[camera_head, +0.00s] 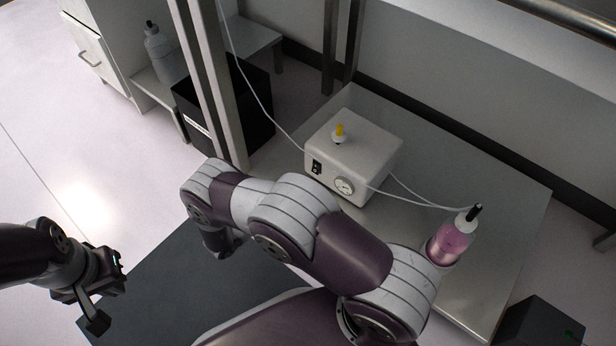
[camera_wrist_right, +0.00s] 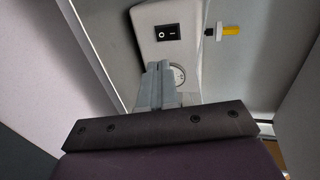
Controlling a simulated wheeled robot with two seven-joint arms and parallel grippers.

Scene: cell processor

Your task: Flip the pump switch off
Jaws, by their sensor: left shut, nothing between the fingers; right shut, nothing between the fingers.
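The pump is a white box (camera_head: 372,147) on a grey table, with a yellow-tipped fitting (camera_head: 340,132) on top. Its front face carries a black rocker switch (camera_head: 317,167) and a round gauge (camera_head: 343,185). In the right wrist view, the switch (camera_wrist_right: 168,33) shows white O and I marks; I cannot tell which side is pressed. My right gripper (camera_wrist_right: 160,68) is shut and empty in front of the pump, its tips below the switch and overlapping the gauge (camera_wrist_right: 180,72). In the head view my right arm hides it. My left gripper (camera_head: 95,318) is shut and empty, far from the pump.
A bottle of pink liquid (camera_head: 452,241) stands on the table (camera_head: 510,205), right of the pump. Thin white tubing (camera_head: 405,199) runs near the pump. A black box (camera_head: 255,105), an upright post (camera_head: 208,75) and a clear bottle (camera_head: 160,55) are behind left.

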